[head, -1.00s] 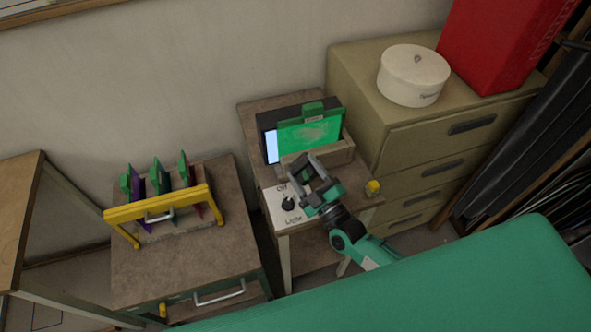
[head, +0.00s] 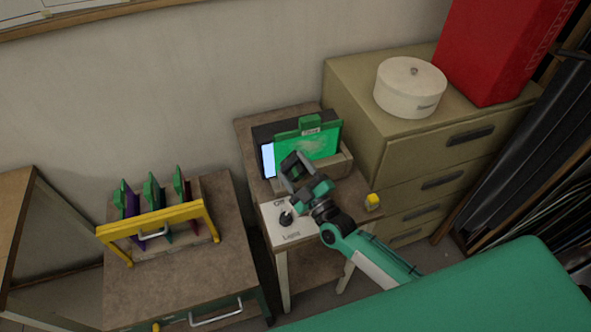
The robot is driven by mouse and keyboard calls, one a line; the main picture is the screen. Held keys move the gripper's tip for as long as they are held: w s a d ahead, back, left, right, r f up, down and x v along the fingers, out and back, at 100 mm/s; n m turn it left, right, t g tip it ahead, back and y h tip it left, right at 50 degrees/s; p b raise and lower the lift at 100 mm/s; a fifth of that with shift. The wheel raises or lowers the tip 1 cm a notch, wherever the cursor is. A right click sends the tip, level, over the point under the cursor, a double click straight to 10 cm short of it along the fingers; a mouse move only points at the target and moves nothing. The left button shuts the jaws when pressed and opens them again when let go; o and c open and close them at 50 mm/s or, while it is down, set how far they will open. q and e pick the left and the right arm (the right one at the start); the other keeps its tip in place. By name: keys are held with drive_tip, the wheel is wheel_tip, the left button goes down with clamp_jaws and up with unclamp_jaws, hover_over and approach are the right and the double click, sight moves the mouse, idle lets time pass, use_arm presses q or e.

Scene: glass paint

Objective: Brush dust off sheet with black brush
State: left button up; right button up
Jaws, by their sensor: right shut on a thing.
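The green sheet (head: 322,143) stands in a wooden holder (head: 343,165) on the small table, with a green tab on top and a pale dusty smear on its face. My right gripper (head: 292,167) is in front of the sheet's lower left part and hides it. It is shut on a dark thing, which I take for the black brush; its shape is mostly hidden by the fingers. I cannot tell whether it touches the sheet. My left gripper is out of view.
A light panel (head: 268,160) glows behind the sheet. A knob (head: 286,218) sits at the table's front, a yellow object (head: 372,201) at its right corner. A yellow rack (head: 155,228) with coloured sheets stands left. A drawer cabinet (head: 425,160) is close on the right.

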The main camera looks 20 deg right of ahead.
drive_tip(key=shift+w, duration=1)
idle(0.3)
